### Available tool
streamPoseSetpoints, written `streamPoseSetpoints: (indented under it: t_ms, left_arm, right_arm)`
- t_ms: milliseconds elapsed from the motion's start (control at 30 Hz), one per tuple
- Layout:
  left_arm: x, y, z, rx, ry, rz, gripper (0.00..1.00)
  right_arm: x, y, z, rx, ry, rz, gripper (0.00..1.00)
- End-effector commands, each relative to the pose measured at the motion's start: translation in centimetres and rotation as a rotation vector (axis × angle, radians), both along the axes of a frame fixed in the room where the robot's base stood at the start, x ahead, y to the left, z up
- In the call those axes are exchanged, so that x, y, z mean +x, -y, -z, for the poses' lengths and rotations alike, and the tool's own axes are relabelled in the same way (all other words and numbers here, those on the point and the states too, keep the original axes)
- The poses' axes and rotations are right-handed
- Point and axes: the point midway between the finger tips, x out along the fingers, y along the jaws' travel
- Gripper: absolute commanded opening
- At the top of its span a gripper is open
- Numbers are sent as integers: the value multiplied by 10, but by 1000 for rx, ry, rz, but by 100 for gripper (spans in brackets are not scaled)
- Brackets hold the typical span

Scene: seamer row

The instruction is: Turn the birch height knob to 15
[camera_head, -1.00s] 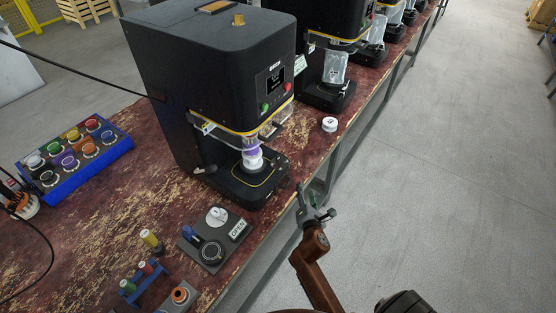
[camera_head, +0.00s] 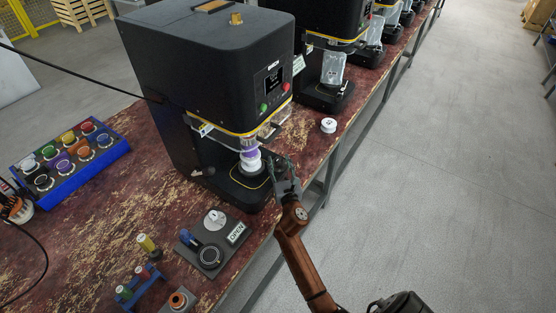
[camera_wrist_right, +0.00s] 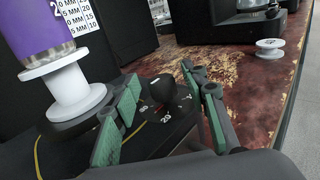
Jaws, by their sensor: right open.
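In the right wrist view a dark round knob (camera_wrist_right: 160,90) stands on a black dial plate with white numbers, of which a 20 is readable near me. My right gripper (camera_wrist_right: 164,76) is open, with one green-padded finger on each side of the knob; I cannot tell whether either pad touches it. In the head view my right gripper (camera_head: 284,168) is at the front right corner of the nearest black machine (camera_head: 205,70), and hides the knob there. A white label with MM values (camera_wrist_right: 78,14) shows in the wrist view, partly covered. My left gripper is not in view.
A purple can on a white spool-shaped support (camera_wrist_right: 65,85) stands close to my left finger. A small control panel marked OPEN (camera_head: 210,255) lies nearer. The aisle floor at right is clear.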

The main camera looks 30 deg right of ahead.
Motion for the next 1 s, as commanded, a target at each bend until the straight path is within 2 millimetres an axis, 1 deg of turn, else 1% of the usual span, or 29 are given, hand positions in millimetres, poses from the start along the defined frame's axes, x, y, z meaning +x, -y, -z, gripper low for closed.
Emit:
streamPoseSetpoints:
  t_ms: [33, 167, 467, 1000]
  left_arm:
    - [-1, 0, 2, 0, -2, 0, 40]
    - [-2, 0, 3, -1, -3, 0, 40]
    - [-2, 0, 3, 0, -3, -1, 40]
    - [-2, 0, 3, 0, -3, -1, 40]
  right_arm:
    - [6, 2, 1, 0, 0, -1, 40]
    - [14, 6, 0, 0, 0, 0, 40]
    - [16, 7, 0, 1, -1, 0, 40]
    - [16, 7, 0, 2, 0, 0, 4]
